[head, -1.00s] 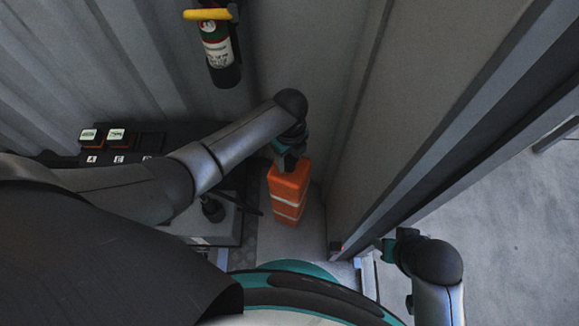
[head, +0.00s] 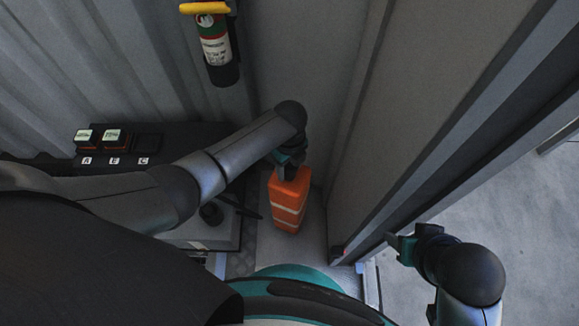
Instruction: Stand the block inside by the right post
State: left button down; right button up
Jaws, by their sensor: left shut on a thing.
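The orange block (head: 289,203) with pale bands stands nearly upright in the middle of the head view, near the corner between the back wall and the right wall. My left gripper (head: 289,172) is shut on the top of the block. I cannot tell whether the block's bottom touches the floor. The right post (head: 348,243) runs along the opening's edge, to the right of the block. My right gripper (head: 396,243) is outside, at the lower right beside the post; its fingers are too small and dark to judge.
A fire extinguisher (head: 215,48) hangs on the wall at the top. A dark shelf (head: 185,135) with slots marked A, E and C and two small boxes stands at left. A grey case (head: 205,232) lies left of the block. Concrete floor (head: 480,230) is clear outside at right.

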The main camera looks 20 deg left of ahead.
pick_arm(q)
jog(key=shift+f, duration=0.1)
jog(key=shift+c, duration=1)
grip_release()
